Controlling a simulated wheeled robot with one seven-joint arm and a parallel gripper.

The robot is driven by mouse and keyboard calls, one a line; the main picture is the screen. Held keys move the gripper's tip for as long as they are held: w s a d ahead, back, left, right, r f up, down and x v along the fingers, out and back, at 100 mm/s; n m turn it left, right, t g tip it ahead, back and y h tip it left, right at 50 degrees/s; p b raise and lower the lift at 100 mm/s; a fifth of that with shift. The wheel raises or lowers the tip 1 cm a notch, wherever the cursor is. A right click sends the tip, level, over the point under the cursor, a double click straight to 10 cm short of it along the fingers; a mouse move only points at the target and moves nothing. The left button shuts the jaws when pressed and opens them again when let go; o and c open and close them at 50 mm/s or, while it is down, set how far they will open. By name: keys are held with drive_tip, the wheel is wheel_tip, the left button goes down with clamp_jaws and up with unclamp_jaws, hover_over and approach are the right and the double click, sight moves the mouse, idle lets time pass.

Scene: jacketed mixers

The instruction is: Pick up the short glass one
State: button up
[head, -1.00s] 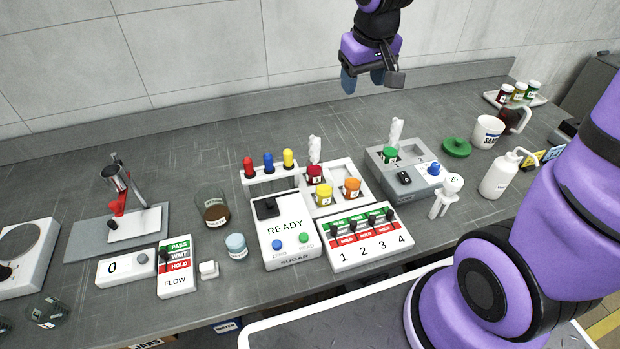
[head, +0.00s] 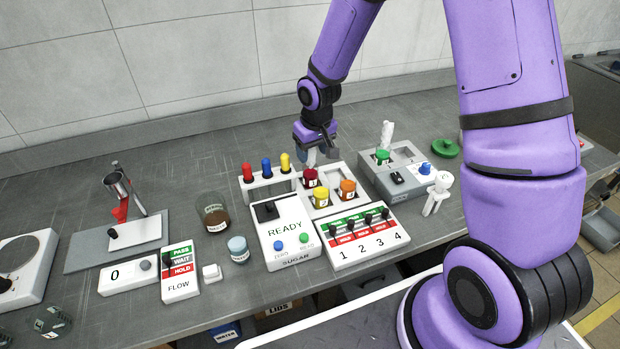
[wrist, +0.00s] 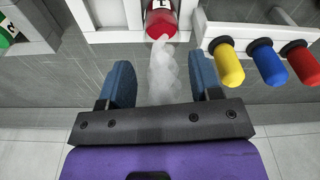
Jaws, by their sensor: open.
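A pale, translucent, lumpy piece (wrist: 166,75) rises from the red-lidded jar (wrist: 160,20) in the wrist view. The same red jar (head: 310,178) sits in the white rack behind the lever panel in the head view, where my gripper mostly hides the pale piece. My gripper (head: 316,155) is open above and behind that jar. In the wrist view its two blue fingers (wrist: 160,78) stand either side of the pale piece, with a gap visible on both sides. A similar, whiter twisted piece (head: 386,134) stands at the green jar (head: 382,157) to the right.
Red, blue and yellow knobs (head: 267,168) stand on a white rail just left of my gripper. Yellow (head: 321,198) and orange (head: 347,190) jars share the rack. The grey unit (head: 405,182) is to the right. Open bench lies behind, up to the wall.

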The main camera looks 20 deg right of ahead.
sight(310, 169)
drive_tip(key=shift+w+a+f, duration=0.1)
drive_tip(key=shift+w+f, duration=0.1)
drive_tip(key=shift+f, duration=1.65)
drive_tip(key=shift+w+a+f, duration=0.1)
drive_tip(key=shift+w+f, duration=0.1)
drive_tip(key=shift+f, duration=1.65)
drive_tip(key=c, duration=0.7)
